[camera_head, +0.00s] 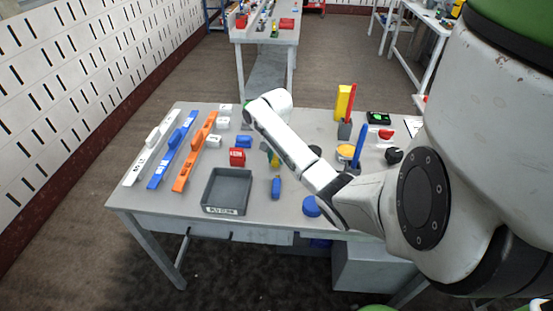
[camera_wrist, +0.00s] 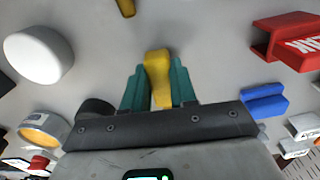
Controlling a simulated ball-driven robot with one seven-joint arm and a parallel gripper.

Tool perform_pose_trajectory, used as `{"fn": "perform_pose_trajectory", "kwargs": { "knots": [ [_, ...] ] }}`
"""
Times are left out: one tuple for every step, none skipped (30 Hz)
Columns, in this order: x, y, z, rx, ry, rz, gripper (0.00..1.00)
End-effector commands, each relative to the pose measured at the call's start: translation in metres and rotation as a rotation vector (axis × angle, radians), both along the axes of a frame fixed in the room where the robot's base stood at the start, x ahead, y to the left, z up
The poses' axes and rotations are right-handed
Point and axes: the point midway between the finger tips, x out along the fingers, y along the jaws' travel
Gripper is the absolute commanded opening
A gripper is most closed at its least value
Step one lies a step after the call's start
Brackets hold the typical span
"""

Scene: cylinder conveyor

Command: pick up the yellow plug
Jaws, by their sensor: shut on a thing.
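The yellow plug (camera_wrist: 157,75) is between the teal fingers of my gripper (camera_wrist: 158,86) in the wrist view. The fingers are shut on it, one on each side, and its rounded upper end sticks out past their tips. In the head view my gripper (camera_head: 271,154) is over the middle of the table, largely hidden by my white arm, and a little yellow of the plug (camera_head: 275,160) shows beside it. I cannot tell whether the plug touches the table.
The grey table (camera_head: 262,205) holds a grey tray (camera_head: 226,191), a red box (camera_head: 237,157), a blue block (camera_head: 243,141) and a blue piece (camera_head: 276,187) near my gripper. White, blue and orange bars lie at left. Upright yellow and red things (camera_head: 344,102) stand at right.

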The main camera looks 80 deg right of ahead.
Motion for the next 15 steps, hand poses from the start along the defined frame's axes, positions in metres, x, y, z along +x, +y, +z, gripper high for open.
{"fn": "perform_pose_trajectory", "kwargs": {
  "knots": [
    [0.0, 0.0, 0.006, -0.001, -0.001, 0.0, 0.0],
    [0.001, -0.001, 0.01, -0.002, -0.002, 0.0, 0.0],
    [0.001, -0.001, 0.016, -0.002, -0.002, 0.0, 0.0],
    [0.0, -0.001, 0.021, -0.002, -0.003, 0.0, 0.0],
    [-0.001, 0.001, 0.025, -0.001, -0.003, -0.001, 0.0],
    [-0.006, 0.005, 0.029, 0.0, -0.003, -0.001, 0.0],
    [-0.009, 0.007, 0.034, -0.001, -0.003, -0.001, 0.0],
    [-0.012, 0.009, 0.039, -0.001, -0.005, -0.001, 0.0],
    [-0.017, 0.013, 0.046, -0.001, -0.005, -0.002, 0.0],
    [-0.021, 0.016, 0.052, -0.002, -0.005, -0.002, 0.0],
    [-0.025, 0.019, 0.058, -0.001, -0.004, -0.001, 0.0],
    [-0.03, 0.022, 0.068, 0.0, -0.003, -0.002, 0.0],
    [-0.033, 0.023, 0.075, 0.002, 0.0, -0.002, 0.0],
    [-0.035, 0.025, 0.079, 0.002, 0.0, -0.003, 0.0],
    [-0.038, 0.027, 0.083, 0.002, 0.001, -0.003, 0.0]
  ]
}}
